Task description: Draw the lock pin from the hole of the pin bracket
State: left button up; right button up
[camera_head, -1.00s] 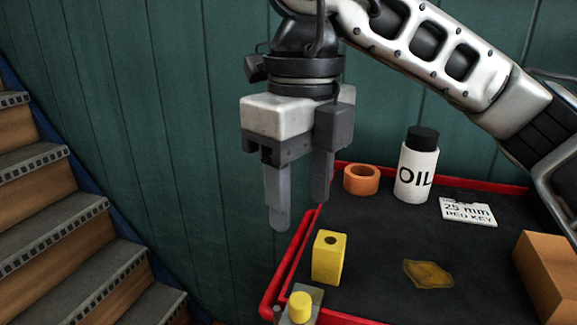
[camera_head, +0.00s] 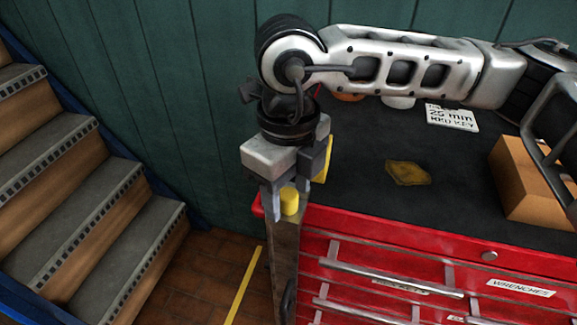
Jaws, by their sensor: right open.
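The lock pin's yellow round head (camera_head: 289,201) stands up at the left front corner of the red tool cabinet. The pin bracket (camera_head: 284,230) is below it, grey and brownish; the hole and the pin's shank are hidden. My right gripper (camera_head: 288,206) points down at the head, jaws open. One finger shows to the left of the head and the other finger is behind it to the right. I cannot tell whether they touch it. My left gripper is not in view.
A yellow block (camera_head: 328,158) stands just behind my right gripper, mostly hidden. The black cabinet top holds a yellow cloth (camera_head: 408,173), a white card (camera_head: 452,117) and a cardboard box (camera_head: 533,185). Drawer handles (camera_head: 390,278) jut out in front. Stairs (camera_head: 75,190) are at left.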

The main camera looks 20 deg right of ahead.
jog(key=shift+f, duration=0.15)
jog(key=c, duration=1.1)
jog(key=shift+r+p, duration=0.9)
jog(key=shift+r, duration=1.1)
jog(key=shift+r+p, duration=0.75)
jog(key=shift+r, duration=2.05)
